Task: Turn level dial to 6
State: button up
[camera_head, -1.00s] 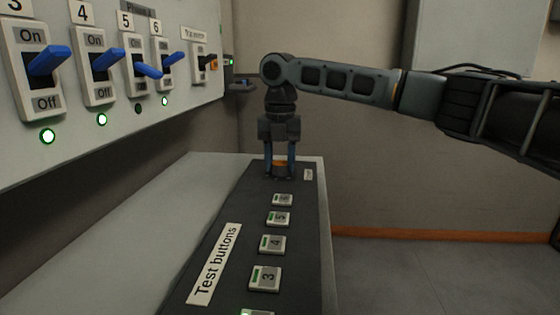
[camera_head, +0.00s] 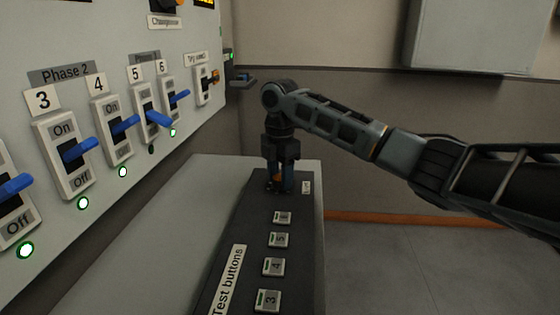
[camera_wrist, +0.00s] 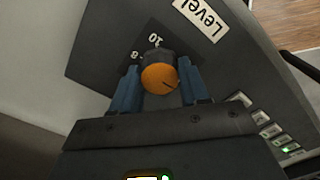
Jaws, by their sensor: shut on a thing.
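The level dial (camera_wrist: 160,78) is a round knob with an orange top and a dark pointer mark, on the dark panel beside a white "Level" label (camera_wrist: 201,16). Numbers 10 and 8 show beside it in the wrist view; the rest of its scale is hidden by my gripper. My gripper (camera_wrist: 163,82) has its blue fingers on both sides of the dial, shut on it. In the head view my gripper (camera_head: 280,182) points down at the far end of the panel, and only a bit of orange shows between the fingers.
Numbered test buttons (camera_head: 274,266) run along the dark panel (camera_head: 232,228) toward the front, beside a "Test buttons" label (camera_head: 229,280). A wall panel of blue-levered switches (camera_head: 120,125) stands at left. The grey desk top (camera_head: 165,220) is bare.

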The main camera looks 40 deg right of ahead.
jog(key=m+p, duration=0.4)
jog(key=p, duration=0.1)
jog(key=m+p, duration=0.2)
jog(key=shift+r+m, duration=0.25)
jog(key=shift+m, duration=0.05)
jog(key=m+p, duration=0.6)
jog(key=shift+p, duration=0.35)
jog(key=m+p, duration=0.1)
jog(key=m, duration=0.2)
jog(key=shift+f+p, duration=0.15)
jog(key=shift+p, duration=0.2)
jog(key=m, duration=0.2)
jog(key=shift+f+m+p, duration=0.1)
jog(key=shift+m+p, duration=0.2)
jog(key=shift+m, duration=0.1)
jog(key=m, duration=0.5)
jog(key=shift+m, duration=0.3)
jog(key=o, duration=1.1)
jog(key=shift+c, duration=0.2)
